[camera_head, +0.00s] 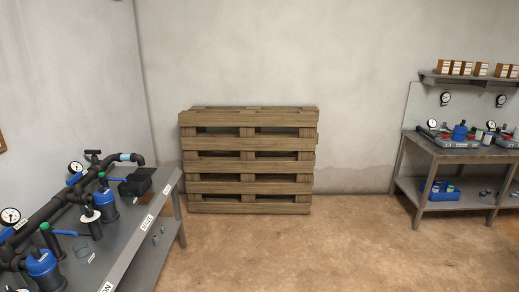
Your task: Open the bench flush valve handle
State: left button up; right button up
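A grey metal bench (138,236) at the left carries a black pipe manifold (55,204). A blue lever handle (65,232) sticks out to the right at the nearer part of the manifold. A second blue lever handle (114,179) sticks out farther back. A black handle (93,153) stands up at the far end of the pipe. I cannot tell which of these is the flush valve handle, as the labels are too small to read. Neither of my grippers is in view.
Blue filter housings (104,204), pressure gauges (10,216) and a black box (137,181) crowd the left bench. A wooden pallet stack (248,160) stands against the back wall. A second bench (463,152) with parts stands at the right. The middle floor is clear.

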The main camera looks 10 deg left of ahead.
aim_at(93, 152)
jog(key=i+l, duration=0.1)
jog(key=i, duration=0.55)
jog(key=i+l+u, duration=0.1)
jog(key=i, duration=0.5)
jog(key=i+l+u, duration=0.1)
jog(key=i, duration=0.55)
